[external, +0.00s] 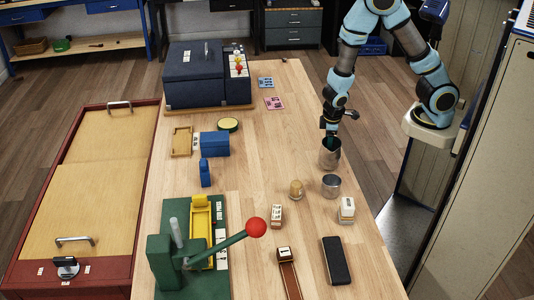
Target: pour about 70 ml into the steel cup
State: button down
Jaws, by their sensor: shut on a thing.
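My gripper (331,132) points down at the right side of the workbench, at the rim of a taller steel vessel (329,158). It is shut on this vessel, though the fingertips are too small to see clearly. The vessel looks roughly upright with a dark teal patch at its mouth; I cannot tell whether that is liquid. A shorter steel cup (331,187) stands on the bench just in front of it, apart from it. The cup's contents cannot be made out.
A small amber jar (296,189) stands left of the cup, and a white-topped container (346,210) stands to its front right. A green press with a red-knobbed lever (256,228) is at front left. A black oblong case (336,260) lies in front.

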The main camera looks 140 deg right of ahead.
jog(key=shift+w+a+r+g+h+b, duration=0.3)
jog(key=shift+w+r+g+h+b, duration=0.15)
jog(key=shift+g+b, duration=0.2)
jog(key=shift+w+a+r+g+h+b, duration=0.25)
jog(key=shift+w+r+g+h+b, duration=0.1)
jog(key=shift+w+r+g+b, duration=0.25)
jog(key=w+r+g+h, duration=0.1)
jog(key=w+a+g, duration=0.1)
jog(key=shift+a+r+g+h, duration=0.25)
jog(key=shift+r+g+h, duration=0.1)
jog(key=shift+h, duration=0.05)
jog(key=r+g, duration=0.1)
jog(key=g+h+p, duration=0.1)
jog(key=w+r, duration=0.1)
jog(key=shift+a+r+g+h, duration=0.3)
jog(key=shift+a+g+h, duration=0.05)
jog(key=shift+g+h, duration=0.05)
jog(key=shift+w+a+r+g+h+p, duration=0.15)
jog(key=shift+w+r+g+h+p, duration=0.1)
jog(key=shift+r+g, duration=0.15)
jog(key=shift+w+a+r+g+h+p, duration=0.1)
jog(key=shift+w+r+g+h+p, duration=0.15)
jog(key=shift+r+g, duration=0.15)
jog(key=shift+a+r, duration=0.15)
jog(key=shift+r, duration=0.1)
